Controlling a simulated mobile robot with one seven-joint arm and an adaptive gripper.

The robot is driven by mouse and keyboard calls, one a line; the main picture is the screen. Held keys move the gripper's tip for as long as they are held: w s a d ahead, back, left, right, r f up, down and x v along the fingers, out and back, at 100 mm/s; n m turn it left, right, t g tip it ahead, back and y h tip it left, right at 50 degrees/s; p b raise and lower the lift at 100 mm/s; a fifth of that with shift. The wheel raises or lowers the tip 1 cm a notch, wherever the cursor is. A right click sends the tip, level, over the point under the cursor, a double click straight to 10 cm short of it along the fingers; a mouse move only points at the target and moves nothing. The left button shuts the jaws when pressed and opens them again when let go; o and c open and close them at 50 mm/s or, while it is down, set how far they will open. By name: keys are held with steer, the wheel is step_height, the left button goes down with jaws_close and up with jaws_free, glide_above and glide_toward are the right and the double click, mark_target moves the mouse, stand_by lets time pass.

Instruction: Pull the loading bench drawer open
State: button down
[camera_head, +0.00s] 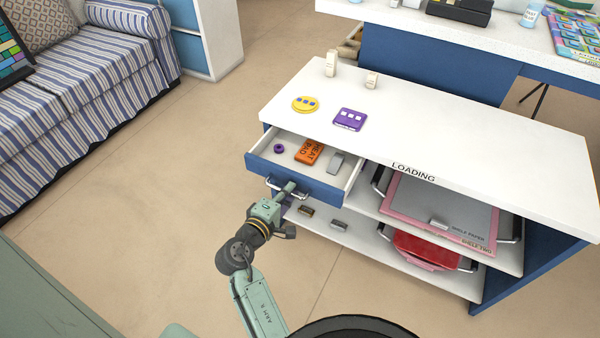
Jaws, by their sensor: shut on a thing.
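The loading bench (520,174) has a white top and blue sides. Its drawer (260,163) at the left end stands partly open, with a blue front and white inside. In it lie a small purple ring (278,148), an orange pad (309,151) with dark lettering and a small grey block (336,162). My gripper (287,190) is at the metal handle (272,184) on the drawer front, shut on it. The fingers partly hide the handle's right part.
On the bench top are a yellow disc (305,104), a purple block (349,119) and two small white pieces. Open shelves below hold a pink-edged tray (400,212) and a red item (425,249). A striped sofa (90,75) stands at left. Floor between is clear.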

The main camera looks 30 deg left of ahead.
steer(key=f+v, duration=0.1)
steer(key=v, duration=0.7)
steer(key=shift+s+f, duration=0.3)
steer(key=shift+f, duration=0.05)
steer(key=c, duration=2)
jaws_free()
